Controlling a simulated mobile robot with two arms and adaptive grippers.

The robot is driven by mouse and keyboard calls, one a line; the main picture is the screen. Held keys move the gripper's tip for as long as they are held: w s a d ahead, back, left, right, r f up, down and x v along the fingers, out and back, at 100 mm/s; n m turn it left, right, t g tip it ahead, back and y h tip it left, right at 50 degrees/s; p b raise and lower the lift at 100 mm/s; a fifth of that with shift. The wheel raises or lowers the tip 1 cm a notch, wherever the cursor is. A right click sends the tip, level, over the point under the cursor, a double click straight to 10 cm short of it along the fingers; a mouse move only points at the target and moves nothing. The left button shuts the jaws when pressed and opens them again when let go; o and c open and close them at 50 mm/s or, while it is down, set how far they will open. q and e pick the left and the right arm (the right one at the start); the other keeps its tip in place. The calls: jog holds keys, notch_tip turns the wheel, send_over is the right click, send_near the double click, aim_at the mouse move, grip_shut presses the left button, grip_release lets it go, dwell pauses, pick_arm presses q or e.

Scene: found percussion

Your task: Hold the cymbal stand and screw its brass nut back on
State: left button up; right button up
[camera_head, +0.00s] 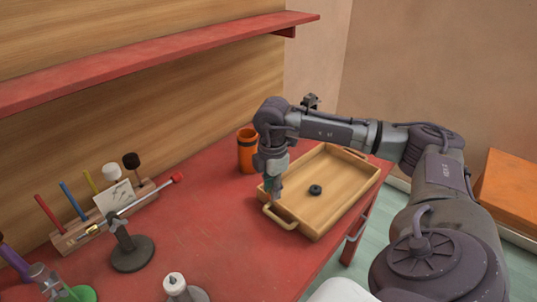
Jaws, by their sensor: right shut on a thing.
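My right gripper (274,194) points down over the near-left corner of the wooden tray (329,213), close to its handle (280,215). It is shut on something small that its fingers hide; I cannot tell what. A dark round-based stand (131,254) is at the left, with a thin rod with a red end lying across its top. A grey-based piece with a white top (175,283) is at the bottom edge, partly cut off. I cannot tell which one is the cymbal stand. I cannot make out a brass nut. My left gripper is not in view.
A black ring (315,190) lies in the tray. An orange cup (247,151) stands behind my right gripper. A wooden rack (141,190) holds coloured sticks and mallets. A red shelf (150,55) overhangs the back. The middle of the red bench (215,235) is clear.

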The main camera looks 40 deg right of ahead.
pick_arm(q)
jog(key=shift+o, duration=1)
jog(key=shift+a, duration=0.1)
